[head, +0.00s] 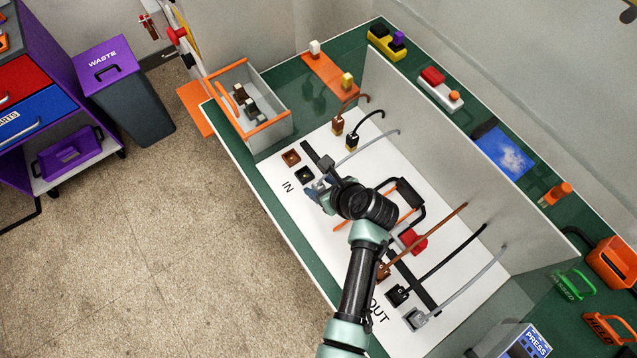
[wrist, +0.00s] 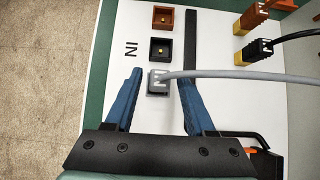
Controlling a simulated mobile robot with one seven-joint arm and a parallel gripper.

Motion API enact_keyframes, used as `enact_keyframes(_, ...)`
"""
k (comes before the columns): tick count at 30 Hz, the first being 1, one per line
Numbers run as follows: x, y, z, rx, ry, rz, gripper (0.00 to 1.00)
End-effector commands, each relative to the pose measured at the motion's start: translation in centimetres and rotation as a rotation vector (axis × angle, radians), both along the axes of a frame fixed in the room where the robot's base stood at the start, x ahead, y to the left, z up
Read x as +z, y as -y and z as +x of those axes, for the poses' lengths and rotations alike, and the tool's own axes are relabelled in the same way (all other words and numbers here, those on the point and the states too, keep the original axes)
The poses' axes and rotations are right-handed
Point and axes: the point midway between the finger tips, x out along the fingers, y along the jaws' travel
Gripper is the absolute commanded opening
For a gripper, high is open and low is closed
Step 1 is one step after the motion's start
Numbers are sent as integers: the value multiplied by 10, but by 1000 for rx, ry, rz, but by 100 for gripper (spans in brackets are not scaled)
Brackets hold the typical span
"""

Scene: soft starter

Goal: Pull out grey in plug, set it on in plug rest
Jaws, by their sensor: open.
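The grey in plug (wrist: 157,83) sits in the row marked IN, below two empty sockets, one brown (wrist: 162,17) and one black (wrist: 160,49). Its grey cable (wrist: 245,77) runs off to the right. My gripper (wrist: 159,77) is open, its blue fingers on either side of the plug with gaps showing at both sides. In the head view my gripper (head: 318,192) hides the grey plug. A brown plug (head: 338,125) and a black plug (head: 352,141) stand out of the sockets near the partition. I cannot make out a separate in plug rest.
A dark bar (wrist: 190,40) runs just right of the sockets. A black-and-orange frame (head: 405,190) and a red block (head: 412,240) lie beside my arm. The OUT plugs, including a black one (head: 398,295), are nearer. An orange-rimmed bin (head: 285,125) stands at the far left.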

Motion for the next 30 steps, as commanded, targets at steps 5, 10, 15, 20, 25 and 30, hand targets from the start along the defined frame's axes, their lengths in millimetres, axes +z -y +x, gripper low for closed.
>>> enact_keyframes(5,0,0,0,0,0,0,48)
enact_keyframes(10,0,0,0,0,0,0,32)
enact_keyframes(15,0,0,0,0,0,0,17)
enact_keyframes(20,0,0,0,0,0,0,3)
enact_keyframes(25,0,0,0,0,0,0,0)
enact_keyframes(30,0,0,0,0,0,0,0)
